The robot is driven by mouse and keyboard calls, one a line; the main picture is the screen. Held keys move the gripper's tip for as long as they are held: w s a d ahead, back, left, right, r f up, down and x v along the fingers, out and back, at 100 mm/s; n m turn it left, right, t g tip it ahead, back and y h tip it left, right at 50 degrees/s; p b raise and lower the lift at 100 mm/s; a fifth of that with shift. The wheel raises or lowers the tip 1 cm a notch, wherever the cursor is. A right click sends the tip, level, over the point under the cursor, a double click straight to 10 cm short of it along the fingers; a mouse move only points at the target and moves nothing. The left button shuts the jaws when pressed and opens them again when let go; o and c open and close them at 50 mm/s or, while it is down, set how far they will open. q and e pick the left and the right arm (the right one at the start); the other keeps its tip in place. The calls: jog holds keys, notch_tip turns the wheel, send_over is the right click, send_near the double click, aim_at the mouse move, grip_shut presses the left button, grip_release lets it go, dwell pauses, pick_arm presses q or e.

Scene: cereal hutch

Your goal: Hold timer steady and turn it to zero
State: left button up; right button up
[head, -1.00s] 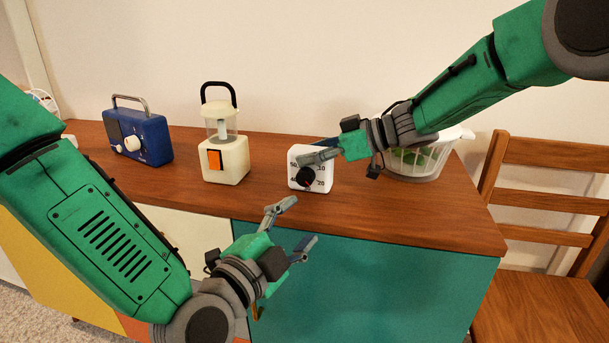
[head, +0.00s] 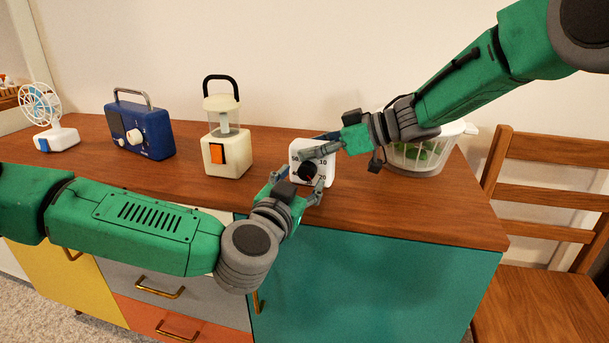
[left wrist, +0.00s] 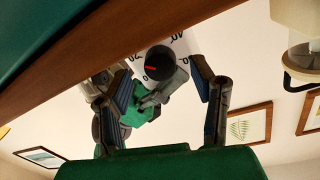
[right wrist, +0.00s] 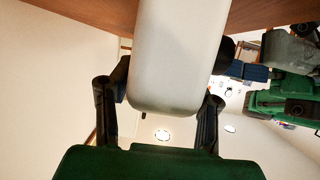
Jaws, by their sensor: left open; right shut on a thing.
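The white timer (head: 325,171) stands on the wooden hutch top, with numbers and a black dial (head: 307,172) on its front. My right gripper (head: 322,146) is shut on the timer's upper body; the white body (right wrist: 178,60) sits between its fingers in the right wrist view. My left gripper (head: 296,184) is open just in front of the dial. In the left wrist view, the dial (left wrist: 159,63) with its red mark lies between and beyond the open left fingers (left wrist: 165,90). I cannot tell whether they touch it.
A cream lantern (head: 228,155) and a blue radio (head: 140,130) stand left of the timer, with a white fan (head: 57,138) farther left. A wooden chair (head: 545,190) stands at right.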

aim_at(307, 171)
pick_arm(q)
jog(key=shift+x, duration=1.3)
jog(key=c, duration=1.1)
jog(key=shift+d, duration=0.1)
jog(key=shift+c, duration=0.2)
jog(key=shift+s, duration=0.1)
